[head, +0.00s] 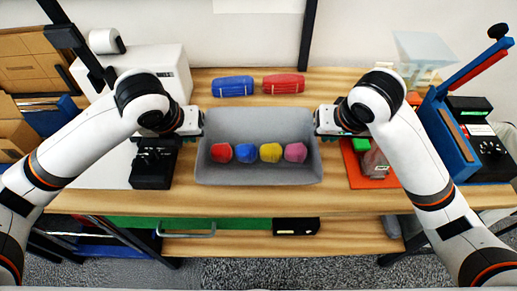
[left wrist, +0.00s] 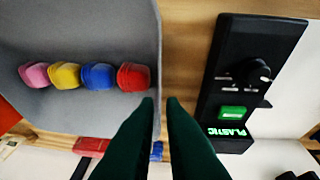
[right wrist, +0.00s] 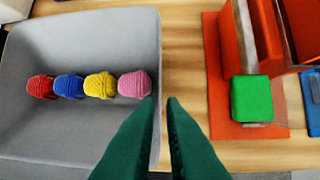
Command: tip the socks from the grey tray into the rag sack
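The grey tray (head: 258,175) lies on the wooden table in front of me. Four colours of balled socks sit in a row in it: red (head: 221,152), blue (head: 247,153), yellow (head: 271,152) and pink (head: 295,152). My left gripper (left wrist: 160,100) is at the tray's left wall, its fingers slightly apart on either side of the rim. My right gripper (right wrist: 160,100) is at the right wall in the same way, with a narrow gap showing beside the rim. I cannot make out the rag sack in any view.
A blue roll (head: 232,86) and a red roll (head: 284,84) lie behind the tray. A black control box (left wrist: 245,80) marked PLASTIC stands left. An orange holder (right wrist: 240,120) with a green block (right wrist: 251,98) stands right. A blue-framed stand (head: 447,130) is further right.

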